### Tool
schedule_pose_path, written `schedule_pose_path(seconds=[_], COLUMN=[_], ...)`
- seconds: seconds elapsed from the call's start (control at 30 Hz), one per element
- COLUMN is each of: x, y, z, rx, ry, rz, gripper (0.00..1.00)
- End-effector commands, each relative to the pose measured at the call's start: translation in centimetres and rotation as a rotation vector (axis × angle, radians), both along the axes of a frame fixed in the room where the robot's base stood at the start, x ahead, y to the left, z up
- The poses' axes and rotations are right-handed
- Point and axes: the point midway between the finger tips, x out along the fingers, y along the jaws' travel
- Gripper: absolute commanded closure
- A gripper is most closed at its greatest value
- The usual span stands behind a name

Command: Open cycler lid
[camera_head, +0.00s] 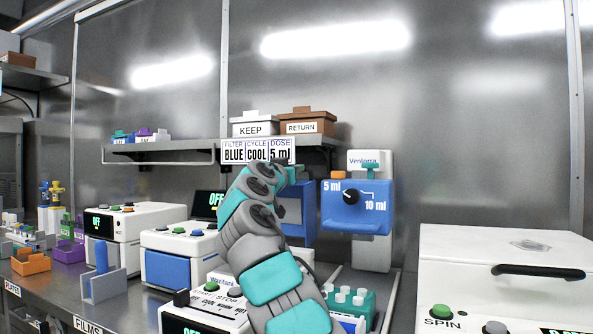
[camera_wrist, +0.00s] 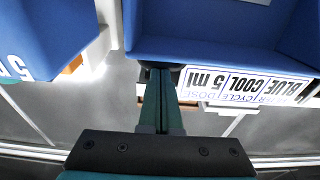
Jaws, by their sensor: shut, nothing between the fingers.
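A white machine with an OFF display (camera_head: 187,327) and a panel marked START, STOP, COOL, WARM and HOT (camera_head: 212,304) stands at the front, partly behind my arm and cut off by the lower edge. It appears to be the cycler; I cannot make out its lid clearly. My gripper (camera_head: 297,170) is raised at the blue housing (camera_head: 300,215) left of the dose dial, well above the cycler. In the wrist view my gripper (camera_wrist: 158,72) has its fingers together with nothing between them, close to a blue housing (camera_wrist: 215,50).
A blue dispenser with a 5 ml to 10 ml dial (camera_head: 352,205) stands right of my arm. A sign reading BLUE, COOL, 5 ml (camera_head: 257,151) hangs by the shelf. A white SPIN machine (camera_head: 500,245) fills the right. A teal rack (camera_head: 352,302) lies beside my arm.

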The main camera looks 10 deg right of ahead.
Motion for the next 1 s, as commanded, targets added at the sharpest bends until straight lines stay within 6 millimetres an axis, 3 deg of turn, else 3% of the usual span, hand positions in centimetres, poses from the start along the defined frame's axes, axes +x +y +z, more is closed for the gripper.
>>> schedule_pose_path(seconds=[0.27, 0.4, 0.7, 1.0], x=[-1.3, -3.4, -8.6, -11.0], y=[0.6, 1.4, 5.2, 6.9], z=[-0.1, -0.1, 1.2, 1.7], rx=[0.0, 0.0, -0.001, 0.0], ry=[-0.002, -0.002, -0.003, 0.0], rz=[0.0, 0.0, 0.001, 0.001], gripper=[1.0, 1.0, 1.0, 1.0])
